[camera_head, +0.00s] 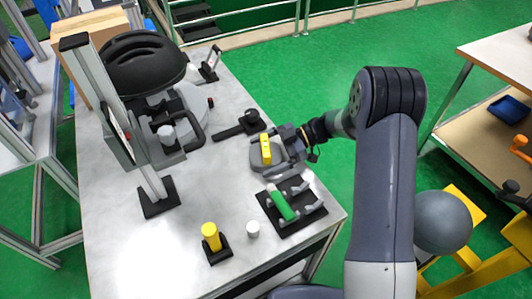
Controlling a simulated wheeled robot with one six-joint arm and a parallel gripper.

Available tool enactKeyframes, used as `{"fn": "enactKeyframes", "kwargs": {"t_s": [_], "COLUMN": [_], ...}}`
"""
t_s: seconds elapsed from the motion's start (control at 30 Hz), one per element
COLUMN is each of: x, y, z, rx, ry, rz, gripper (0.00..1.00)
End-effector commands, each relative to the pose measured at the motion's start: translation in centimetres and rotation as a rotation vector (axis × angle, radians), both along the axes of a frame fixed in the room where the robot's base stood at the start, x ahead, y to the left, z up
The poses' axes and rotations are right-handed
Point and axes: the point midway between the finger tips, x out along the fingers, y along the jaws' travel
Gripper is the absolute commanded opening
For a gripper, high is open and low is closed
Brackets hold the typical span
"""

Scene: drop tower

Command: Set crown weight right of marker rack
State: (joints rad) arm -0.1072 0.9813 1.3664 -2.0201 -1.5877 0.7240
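The likely marker rack is a black tray (306,221) at the front right of the table, with a green marker (281,205) and grey holders on it. I cannot tell for sure which thing is the crown weight. A grey cylinder (167,134) sits on the drop tower. My gripper (280,149) is low over the table behind the tray, beside a yellow block (265,148) on a grey disc (258,162). Its fingers are too small and covered to show whether they hold the block.
The drop tower's upright frame (118,122) stands on the left half of the table (110,240). A yellow cylinder (211,236) stands in a black base near the front. A black tool (234,130) lies behind my gripper. The table's right edge is close to the tray.

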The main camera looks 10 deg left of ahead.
Motion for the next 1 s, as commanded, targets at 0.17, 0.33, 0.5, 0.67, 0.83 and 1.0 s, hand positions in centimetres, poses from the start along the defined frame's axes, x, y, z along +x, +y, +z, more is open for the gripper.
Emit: {"fn": "enactKeyframes", "kwargs": {"t_s": [0.17, 0.33, 0.5, 0.67, 0.83, 1.0], "x": [0.0, 0.7, 2.2, 3.6, 4.6, 4.9], "y": [0.0, -1.4, -4.5, -7.4, -9.5, -10.3], "z": [0.1, 0.8, 1.8, 2.8, 3.5, 3.8], "rx": [0.0, 0.001, 0.0, 0.0, 0.0, 0.0], "ry": [0.0, -0.002, -0.003, -0.002, 0.0, 0.0], "rz": [0.0, -0.003, -0.004, -0.003, -0.002, 0.0], "gripper": [1.0, 1.0, 1.0, 1.0, 1.0, 1.0]}}
